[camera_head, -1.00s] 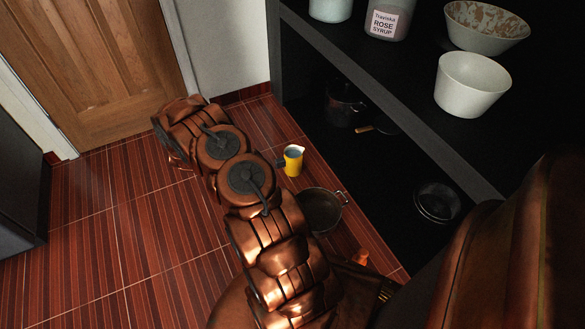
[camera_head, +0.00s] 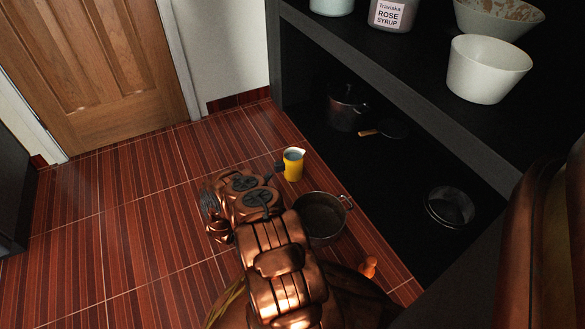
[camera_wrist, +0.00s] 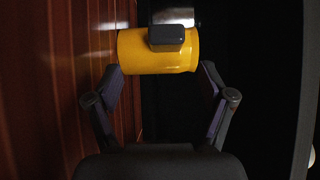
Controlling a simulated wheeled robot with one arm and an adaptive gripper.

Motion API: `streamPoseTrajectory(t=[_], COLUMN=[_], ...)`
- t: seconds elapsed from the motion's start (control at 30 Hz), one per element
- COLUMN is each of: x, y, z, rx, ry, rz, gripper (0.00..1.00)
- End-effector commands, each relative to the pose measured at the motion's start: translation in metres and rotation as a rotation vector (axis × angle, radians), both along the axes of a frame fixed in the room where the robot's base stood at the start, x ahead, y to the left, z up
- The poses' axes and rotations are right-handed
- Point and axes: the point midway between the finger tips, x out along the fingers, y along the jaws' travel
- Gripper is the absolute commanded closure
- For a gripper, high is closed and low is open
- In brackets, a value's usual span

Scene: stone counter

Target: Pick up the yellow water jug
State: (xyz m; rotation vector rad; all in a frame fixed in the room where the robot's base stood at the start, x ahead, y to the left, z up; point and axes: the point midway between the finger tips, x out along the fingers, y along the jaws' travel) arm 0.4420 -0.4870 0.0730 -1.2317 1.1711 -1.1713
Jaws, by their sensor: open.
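The yellow water jug (camera_head: 294,166) stands upright on the red tiled floor, with a pale inside and a dark handle on its left side. In the wrist view the jug (camera_wrist: 140,52) appears lying sideways because the camera is rolled. Its dark handle (camera_wrist: 166,37) faces the camera. My gripper (camera_wrist: 161,72) is open, with one finger on each side of the picture, and the jug is ahead at the fingertips. I cannot tell whether the fingers touch it. In the head view my arm hides most of the gripper.
A metal pot (camera_head: 322,217) stands on the floor just in front of the jug. A small orange object (camera_head: 369,267) lies nearer. The dark shelf unit (camera_head: 415,120) is to the right, with pans on its lower level and bowls above. The floor to the left is open.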

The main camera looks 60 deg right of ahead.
Motion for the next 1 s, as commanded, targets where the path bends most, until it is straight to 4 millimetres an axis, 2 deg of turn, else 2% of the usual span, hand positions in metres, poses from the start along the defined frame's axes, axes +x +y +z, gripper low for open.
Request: streamPoseTrajectory(t=[0.7, 1.0], x=[0.001, 0.002], y=[-0.07, -0.073], z=[0.008, 0.009], rx=[0.0, 0.0], ry=[0.001, 0.001], rz=[0.0, 0.001], gripper=[0.19, 0.19])
